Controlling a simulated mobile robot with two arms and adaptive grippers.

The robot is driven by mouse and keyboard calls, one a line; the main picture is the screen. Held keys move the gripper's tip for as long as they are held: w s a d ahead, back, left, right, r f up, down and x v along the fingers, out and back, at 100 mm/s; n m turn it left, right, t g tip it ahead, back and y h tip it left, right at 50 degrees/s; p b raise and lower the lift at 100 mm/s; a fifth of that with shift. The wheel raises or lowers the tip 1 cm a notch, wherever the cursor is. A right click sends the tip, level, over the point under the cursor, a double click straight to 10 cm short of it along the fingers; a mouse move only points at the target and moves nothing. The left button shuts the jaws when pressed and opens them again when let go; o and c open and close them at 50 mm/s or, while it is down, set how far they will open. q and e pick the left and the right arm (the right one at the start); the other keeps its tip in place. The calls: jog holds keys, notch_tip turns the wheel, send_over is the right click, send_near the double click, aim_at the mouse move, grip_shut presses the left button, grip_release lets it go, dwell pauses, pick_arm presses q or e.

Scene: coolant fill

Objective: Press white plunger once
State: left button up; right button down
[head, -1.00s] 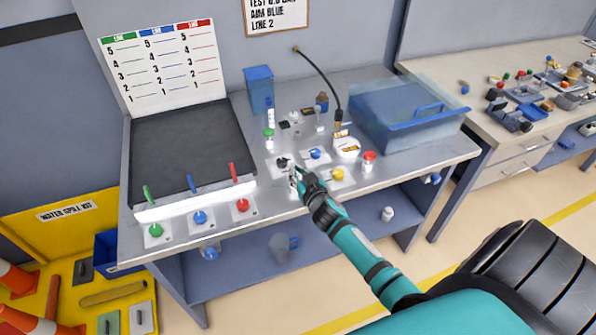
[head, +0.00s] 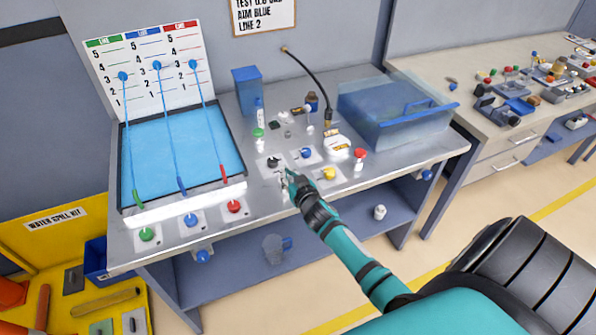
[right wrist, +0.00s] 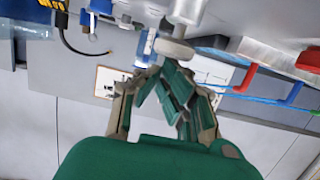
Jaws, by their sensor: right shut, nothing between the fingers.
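My right gripper (head: 288,182) is shut and empty, low over the front middle of the metal bench (head: 330,190). In the right wrist view, the gripper (right wrist: 165,75) is just beside a pale round plunger head (right wrist: 178,50) on a light cylinder. I cannot tell whether they touch. In the head view the plunger is mostly hidden by the gripper, near a small plate with a black knob (head: 273,162). The left gripper is not in view.
A tray (head: 180,130) shows blue, with blue lines rising to balls on a numbered board (head: 150,65). Green (head: 147,234), blue (head: 191,220) and red (head: 234,207) buttons line the front left. A clear blue bin (head: 395,115) stands right.

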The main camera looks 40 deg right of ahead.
notch_tip(320, 180, up, 3)
jog(key=shift+w+f+p, duration=0.1)
jog(key=shift+p, duration=0.6)
pick_arm(q)
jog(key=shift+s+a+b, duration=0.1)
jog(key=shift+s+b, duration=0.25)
jog(key=shift+b, duration=0.85)
pick_arm(e)
jog(key=v, duration=1)
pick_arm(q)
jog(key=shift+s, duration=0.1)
